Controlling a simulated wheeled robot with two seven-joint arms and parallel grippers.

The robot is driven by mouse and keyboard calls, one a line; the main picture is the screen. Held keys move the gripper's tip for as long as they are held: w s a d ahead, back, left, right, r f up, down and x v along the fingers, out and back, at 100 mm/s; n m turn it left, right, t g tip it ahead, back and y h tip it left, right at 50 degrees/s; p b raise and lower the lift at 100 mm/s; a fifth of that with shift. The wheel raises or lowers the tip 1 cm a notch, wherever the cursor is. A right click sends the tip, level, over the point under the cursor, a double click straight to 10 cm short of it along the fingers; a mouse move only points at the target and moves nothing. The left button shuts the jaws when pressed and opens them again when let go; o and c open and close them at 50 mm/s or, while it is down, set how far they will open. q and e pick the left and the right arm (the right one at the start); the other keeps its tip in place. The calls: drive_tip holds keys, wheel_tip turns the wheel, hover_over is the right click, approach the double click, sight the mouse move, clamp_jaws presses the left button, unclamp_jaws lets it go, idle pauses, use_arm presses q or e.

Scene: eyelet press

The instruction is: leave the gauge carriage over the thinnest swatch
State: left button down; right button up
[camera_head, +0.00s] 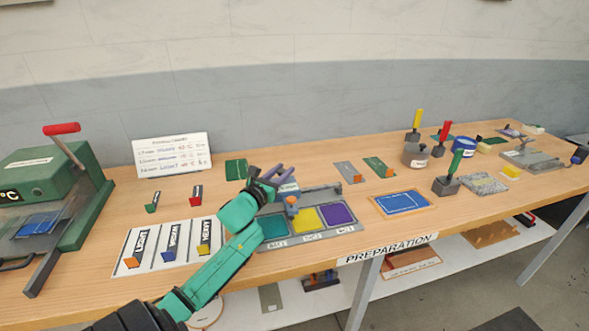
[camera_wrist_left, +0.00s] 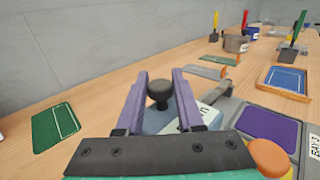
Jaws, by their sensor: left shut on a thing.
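The gauge (camera_head: 336,191) is a grey tray with a rail at its back and three swatches in a row: teal (camera_head: 272,226), yellow (camera_head: 306,217) and purple (camera_head: 338,214). The pale blue carriage (camera_head: 288,188) has an orange round part (camera_head: 291,200) on its front, near the line between teal and yellow. My left gripper (camera_head: 283,173) is shut on the carriage's black knob (camera_wrist_left: 160,92), which shows between its purple fingers (camera_wrist_left: 160,100). Swatch thickness cannot be told.
A green press (camera_head: 45,185) stands at the left, beside a striped label mat (camera_head: 170,250). A sign (camera_head: 172,155) stands behind. A blue framed panel (camera_head: 402,202) and several handled stamps, one green-handled (camera_head: 455,165), are to the right. A green card (camera_head: 236,169) lies behind my gripper.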

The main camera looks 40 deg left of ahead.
use_arm(q)
drive_tip(key=s+a, duration=0.1)
drive_tip(key=s, duration=0.1)
drive_tip(key=s+a, duration=0.2)
drive_tip(key=shift+s+a+f, duration=0.1)
drive_tip(key=shift+s+a, duration=0.05)
drive_tip(key=shift+s, duration=0.25)
drive_tip(key=c, duration=0.6)
unclamp_jaws()
drive_tip(key=shift+o, duration=0.3)
drive_tip(key=shift+s+a, duration=0.15)
drive_tip(key=shift+s, duration=0.1)
